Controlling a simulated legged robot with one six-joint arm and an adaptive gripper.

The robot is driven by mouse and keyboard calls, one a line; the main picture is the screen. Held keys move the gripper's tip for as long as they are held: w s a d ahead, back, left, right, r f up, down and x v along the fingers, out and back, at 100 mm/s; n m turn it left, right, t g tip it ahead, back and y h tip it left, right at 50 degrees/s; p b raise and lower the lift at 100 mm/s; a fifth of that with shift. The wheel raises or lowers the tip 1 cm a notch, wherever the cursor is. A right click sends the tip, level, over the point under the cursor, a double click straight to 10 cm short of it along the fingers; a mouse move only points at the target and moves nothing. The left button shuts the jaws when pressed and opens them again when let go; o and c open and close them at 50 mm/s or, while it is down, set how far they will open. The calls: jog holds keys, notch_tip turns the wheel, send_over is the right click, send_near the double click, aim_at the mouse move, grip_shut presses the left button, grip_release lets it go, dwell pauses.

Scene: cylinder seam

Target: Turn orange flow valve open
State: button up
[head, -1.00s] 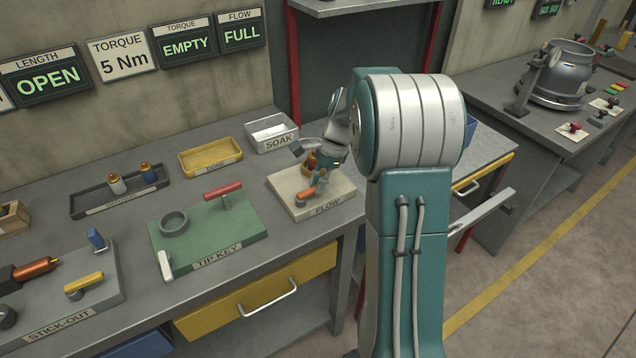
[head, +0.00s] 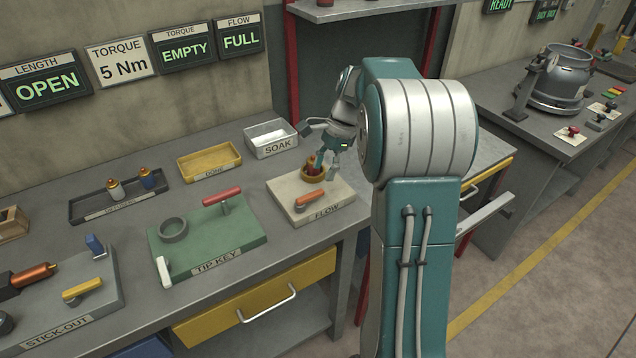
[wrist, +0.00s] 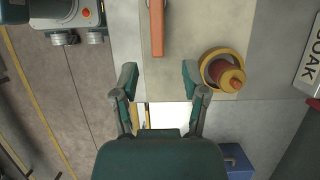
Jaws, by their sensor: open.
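The orange flow valve handle (head: 314,199) lies on the cream FLOW plate (head: 338,190), running from lower left to upper right in the head view. In the wrist view the orange handle (wrist: 157,28) is a straight bar at the top, beyond the fingertips and roughly midway between them. My gripper (wrist: 159,75) is open and empty, apart from the handle. In the head view my gripper (head: 327,166) is above the back of the plate, near a yellow ring with a red knob (head: 312,174). The FLOW display (head: 239,33) reads FULL.
The ring and knob also show in the wrist view (wrist: 225,75), right of my right finger. A grey SOAK tray (head: 271,138) stands behind the plate. The green TIP KEY plate (head: 240,232) is to the left, with bare bench between.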

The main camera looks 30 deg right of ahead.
jog(key=v, duration=0.6)
jog(key=shift+d, duration=0.1)
jog(key=s+a+r+n+t+h, duration=0.1)
jog(key=s+a+r+n+h, duration=0.15)
jog(key=s+a+n, duration=0.35)
jog(key=s+a+r+n+t+h, duration=0.1)
jog(key=s+a+r+n, duration=0.2)
jog(key=a, duration=0.4)
jog(key=s+a+f+n+t, duration=0.1)
jog(key=s+a+n+t, duration=0.1)
jog(key=s, duration=0.5)
jog(key=s+a+f+n+t, duration=0.1)
jog(key=s+a+f+n, duration=0.1)
jog(key=s+a+n, duration=0.2)
jog(key=s+n+h, duration=0.1)
jog(key=s+n, duration=0.1)
jog(key=s, duration=0.1)
jog(key=shift+a+f+t, duration=0.2)
jog(key=shift+f+t, duration=0.15)
jog(key=shift+t, duration=0.05)
